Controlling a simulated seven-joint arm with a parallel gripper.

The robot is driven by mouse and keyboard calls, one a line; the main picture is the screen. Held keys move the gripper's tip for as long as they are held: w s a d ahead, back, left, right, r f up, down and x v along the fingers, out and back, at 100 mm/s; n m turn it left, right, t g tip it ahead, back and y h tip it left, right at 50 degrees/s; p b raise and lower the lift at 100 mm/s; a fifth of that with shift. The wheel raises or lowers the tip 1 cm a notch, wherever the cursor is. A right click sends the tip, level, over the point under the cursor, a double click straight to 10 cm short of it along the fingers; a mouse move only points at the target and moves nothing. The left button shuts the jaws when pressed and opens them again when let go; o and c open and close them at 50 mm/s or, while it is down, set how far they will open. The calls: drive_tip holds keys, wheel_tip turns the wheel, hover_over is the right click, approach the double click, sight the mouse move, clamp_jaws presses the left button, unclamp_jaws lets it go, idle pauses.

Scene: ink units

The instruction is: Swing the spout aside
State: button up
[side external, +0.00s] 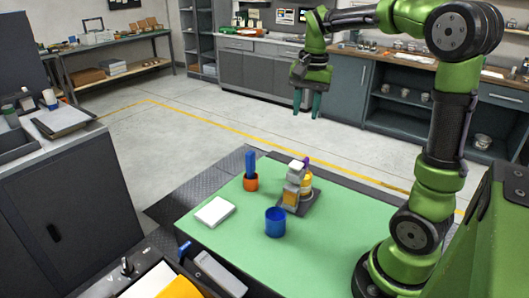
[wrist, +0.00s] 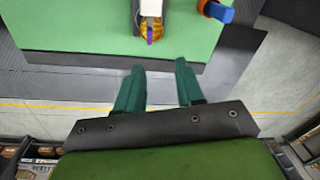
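The ink unit (side external: 292,196) stands on a small dark base on the green mat. It has a grey and white body and an orange-yellow round part. A purple piece (side external: 306,161), which may be the spout, sticks out at its top. In the wrist view the purple piece (wrist: 150,35) points toward my gripper, at the near end of the unit (wrist: 150,9). My gripper (side external: 307,113) hangs high above and beyond the mat, fingers down, apart from the unit. In the wrist view its fingers (wrist: 160,68) are spread with nothing between them.
An orange cup (side external: 250,184) holding a blue item (side external: 250,162) stands left of the unit. A blue cup (side external: 275,223) and a white block (side external: 215,211) are nearer the front. The green mat (side external: 300,255) is bare at the front right.

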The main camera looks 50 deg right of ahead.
sight(306, 159)
drive_tip(key=f+m, duration=0.1)
drive_tip(key=f, duration=0.4)
drive_tip(key=f+m, duration=0.1)
drive_tip(key=f, duration=0.3)
drive_tip(key=d+f+m+g, duration=0.1)
drive_tip(key=f, duration=0.4)
drive_tip(key=shift+s+d+f, duration=0.1)
drive_tip(key=shift+s+f, duration=0.15)
drive_tip(key=shift+f, duration=0.1)
clamp_jaws()
drive_tip(key=shift+r, duration=0.1)
idle(1.0)
